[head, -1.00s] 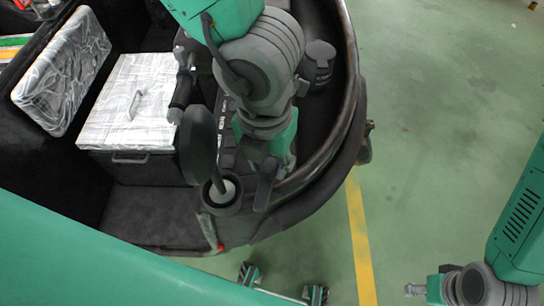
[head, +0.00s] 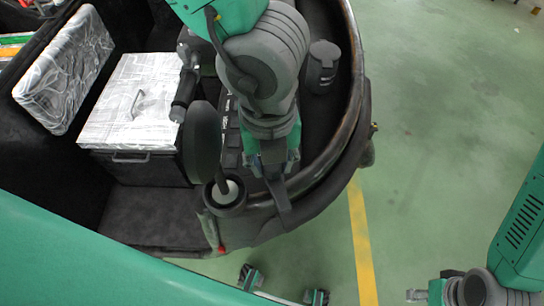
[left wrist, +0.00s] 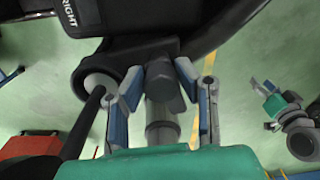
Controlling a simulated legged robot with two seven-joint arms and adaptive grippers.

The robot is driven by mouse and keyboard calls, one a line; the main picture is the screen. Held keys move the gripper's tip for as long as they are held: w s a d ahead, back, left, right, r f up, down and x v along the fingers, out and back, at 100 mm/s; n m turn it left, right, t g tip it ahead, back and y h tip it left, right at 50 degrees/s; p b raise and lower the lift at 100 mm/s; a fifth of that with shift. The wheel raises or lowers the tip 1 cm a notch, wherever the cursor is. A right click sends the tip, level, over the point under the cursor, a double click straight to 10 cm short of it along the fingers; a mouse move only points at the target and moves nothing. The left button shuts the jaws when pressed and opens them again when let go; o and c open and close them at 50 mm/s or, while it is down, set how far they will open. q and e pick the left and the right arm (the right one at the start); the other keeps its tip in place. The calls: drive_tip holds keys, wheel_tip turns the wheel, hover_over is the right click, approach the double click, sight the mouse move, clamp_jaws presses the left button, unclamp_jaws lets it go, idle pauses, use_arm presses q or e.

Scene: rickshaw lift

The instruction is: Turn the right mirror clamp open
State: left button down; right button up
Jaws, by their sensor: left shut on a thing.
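The right mirror clamp (head: 281,207) is a dark lever at the front rim of the black rickshaw body, beside the mirror's round socket (head: 224,195). My left gripper (head: 273,168) is shut on the clamp from above. In the left wrist view, the clamp (left wrist: 163,84) sits between the two fingers of my left gripper (left wrist: 161,88). The dark mirror (head: 204,142) stands on a stem in the socket. My right gripper (head: 416,295) is apart from the rickshaw at the lower right, and its fingers look spread in the left wrist view (left wrist: 268,106).
A box with a plastic-wrapped lid (head: 130,100) and a wrapped backrest (head: 65,70) are inside the rickshaw at left. The curved rim (head: 350,90) runs close to the right of my left arm. Green floor with a yellow line (head: 361,245) is free to the right.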

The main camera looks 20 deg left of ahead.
use_arm(q)
drive_tip(key=shift+s, duration=0.2)
drive_tip(key=c, duration=1.2)
unclamp_jaws()
drive_tip(key=shift+s+d, duration=0.1)
drive_tip(key=shift+d+r, duration=0.1)
drive_tip(key=shift+w+r, duration=0.2)
drive_tip(key=shift+r, duration=0.05)
wheel_tip(320, 180, up, 11)
drive_tip(key=shift+s+r, duration=0.15)
drive_tip(key=shift+s, duration=0.05)
